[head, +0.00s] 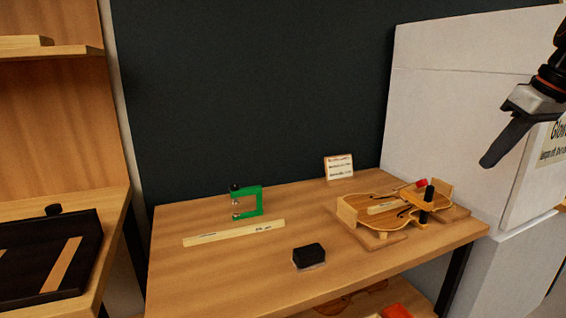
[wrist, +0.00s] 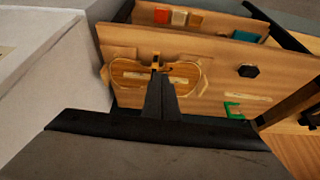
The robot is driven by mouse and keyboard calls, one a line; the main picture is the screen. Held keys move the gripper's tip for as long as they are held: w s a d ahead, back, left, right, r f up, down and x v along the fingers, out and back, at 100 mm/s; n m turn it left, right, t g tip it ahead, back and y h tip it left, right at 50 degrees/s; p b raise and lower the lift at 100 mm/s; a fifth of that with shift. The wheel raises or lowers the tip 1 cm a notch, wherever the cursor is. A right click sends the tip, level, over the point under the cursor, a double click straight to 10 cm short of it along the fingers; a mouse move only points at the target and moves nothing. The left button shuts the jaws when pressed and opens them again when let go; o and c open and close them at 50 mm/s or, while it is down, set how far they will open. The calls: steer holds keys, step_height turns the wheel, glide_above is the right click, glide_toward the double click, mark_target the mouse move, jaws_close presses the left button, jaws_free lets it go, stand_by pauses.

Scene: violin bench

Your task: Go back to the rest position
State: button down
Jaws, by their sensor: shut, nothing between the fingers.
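My gripper (head: 489,160) is at the upper right of the head view, raised in front of the white cabinet and well above the bench. In the wrist view my gripper (wrist: 158,78) points down toward the bench from high up, its fingers together and empty. The violin body (head: 388,210) lies in a wooden cradle at the right end of the bench, with a black-topped clamp (head: 427,199) at its edge. The violin also shows in the wrist view (wrist: 128,72), partly hidden behind my fingers.
The wooden bench (head: 200,270) holds a green clamp (head: 250,201), a pale strip (head: 230,233), a black block (head: 309,254) and a small card (head: 339,166). A white cabinet (head: 430,110) stands at right. A shelf unit (head: 65,130) with a black tray (head: 85,232) stands at left.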

steer(key=s+a+f+m, duration=0.1)
steer(key=s+a+f, duration=0.3)
steer(key=f, duration=0.6)
steer(key=s+a+f+m+h, duration=0.1)
steer(key=s+a+f, duration=0.3)
steer(key=f, duration=0.6)
steer(key=s+a+f+m, duration=0.1)
steer(key=s+a+f, duration=0.3)
steer(key=a+f, duration=0.4)
step_height(320, 180, down, 2)
steer(key=shift+s+f+m+h, duration=0.1)
steer(key=shift+s+m+h, duration=0.2)
steer(key=shift+s+h, duration=0.1)
